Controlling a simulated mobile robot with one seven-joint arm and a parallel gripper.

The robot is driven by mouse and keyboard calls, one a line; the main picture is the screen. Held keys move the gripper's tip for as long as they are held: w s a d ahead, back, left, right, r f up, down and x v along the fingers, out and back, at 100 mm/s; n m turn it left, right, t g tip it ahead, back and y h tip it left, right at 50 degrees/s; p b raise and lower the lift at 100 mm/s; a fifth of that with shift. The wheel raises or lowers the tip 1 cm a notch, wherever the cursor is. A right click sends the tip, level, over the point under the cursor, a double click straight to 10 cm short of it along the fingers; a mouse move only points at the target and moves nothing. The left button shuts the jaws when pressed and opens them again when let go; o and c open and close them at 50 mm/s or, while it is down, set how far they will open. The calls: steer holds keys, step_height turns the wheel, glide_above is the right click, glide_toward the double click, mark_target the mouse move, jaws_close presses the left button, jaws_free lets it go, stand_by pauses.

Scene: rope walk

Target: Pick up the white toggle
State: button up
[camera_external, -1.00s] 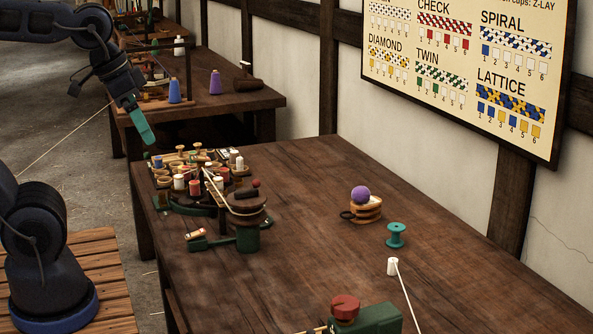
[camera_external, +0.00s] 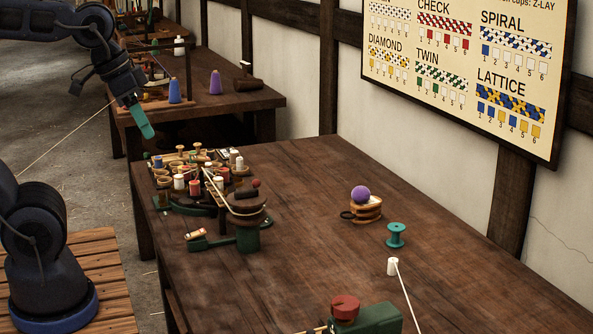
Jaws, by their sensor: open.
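A small white cylinder with a white cord running from it, which looks like the white toggle (camera_external: 393,267), stands on the bare right part of the brown table (camera_external: 300,230). The cord runs down toward the picture's bottom edge. My gripper (camera_external: 146,131) has green fingertips and hangs at the upper left, above and beyond the table's far left corner. It is far from the white toggle and holds nothing that I can see. The gap between its fingers is hard to make out from this side.
A teal spool (camera_external: 396,235) stands just behind the white toggle. A purple ball (camera_external: 360,194) rests on a coiled tan item. A green device with a red knob (camera_external: 345,307) is at the front. A crowded braiding rig (camera_external: 247,236) with several bobbins fills the table's left side.

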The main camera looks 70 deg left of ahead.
steer(key=w+r+n+g+h, duration=0.1)
steer(key=w+r+n+g, duration=0.15)
steer(key=w, duration=1.25)
steer(key=n+g+h, duration=0.3)
steer(key=n+g, duration=0.1)
steer(key=n, duration=0.6)
glide_above(394, 259)
steer(key=w+a, duration=0.2)
steer(key=a, duration=0.2)
step_height(394, 259, down, 32)
steer(key=shift+s+d+x, duration=0.1)
steer(key=shift+d+x, duration=0.05)
steer(key=shift+x, duration=2.5)
steer(key=shift+s+d+x, duration=0.15)
steer(key=shift+x, duration=2.55)
steer(key=shift+r, duration=0.15)
steer(key=c, duration=1)
